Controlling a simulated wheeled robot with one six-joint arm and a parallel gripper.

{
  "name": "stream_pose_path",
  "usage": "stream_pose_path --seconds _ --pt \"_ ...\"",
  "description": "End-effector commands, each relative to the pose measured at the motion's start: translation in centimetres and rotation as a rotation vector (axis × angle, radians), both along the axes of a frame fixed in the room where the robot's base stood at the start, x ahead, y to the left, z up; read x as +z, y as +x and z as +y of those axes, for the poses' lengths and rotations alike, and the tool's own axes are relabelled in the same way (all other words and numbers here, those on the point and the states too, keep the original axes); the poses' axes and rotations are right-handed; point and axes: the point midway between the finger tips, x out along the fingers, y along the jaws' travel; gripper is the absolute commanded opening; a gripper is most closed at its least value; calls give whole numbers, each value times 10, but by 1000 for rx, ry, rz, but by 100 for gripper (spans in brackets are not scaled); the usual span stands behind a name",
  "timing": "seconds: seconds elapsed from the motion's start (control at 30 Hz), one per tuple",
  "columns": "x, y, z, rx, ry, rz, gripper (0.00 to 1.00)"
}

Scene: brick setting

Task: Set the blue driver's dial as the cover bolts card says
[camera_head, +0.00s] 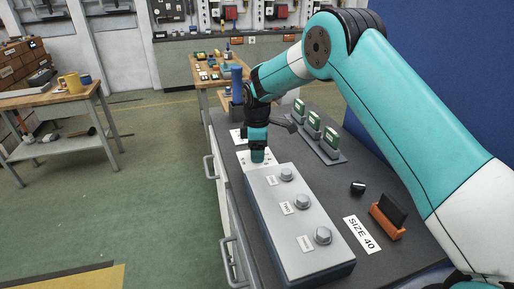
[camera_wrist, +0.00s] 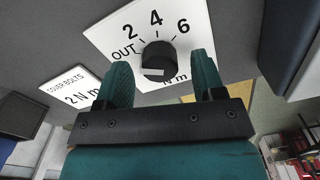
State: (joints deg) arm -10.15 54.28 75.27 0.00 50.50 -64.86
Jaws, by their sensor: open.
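The dial is a black knob (camera_wrist: 158,60) on a white plate (camera_wrist: 205,25) marked OUT, 2, 4, 6 and N m in the wrist view. A pale strip shows on the knob's lower side; I cannot tell which mark it points to. The cover bolts card (camera_wrist: 75,92) beside the plate reads 2 N m. My gripper (camera_wrist: 162,78) is open, one finger on each side of the knob; contact is not clear. In the head view my gripper (camera_head: 258,157) points down over the plate and hides the knob. A blue upright cylinder (camera_head: 237,82), perhaps the driver, stands behind it.
A grey box (camera_head: 275,210) with several bolt heads stands close in front of the plate. Green-faced blocks (camera_head: 314,122) stand in a rack to the right.

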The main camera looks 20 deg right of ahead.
Motion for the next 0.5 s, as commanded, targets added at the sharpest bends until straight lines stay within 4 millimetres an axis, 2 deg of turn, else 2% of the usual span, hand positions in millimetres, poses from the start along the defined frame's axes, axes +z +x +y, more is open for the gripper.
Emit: stream_pose_path --seconds 0.33,0.37,0.5 --pt "-5 0 0 0 1 -1 63" --pt "-5 0 0 0 0 -1 58" --pt "-5 0 0 0 0 -1 26"
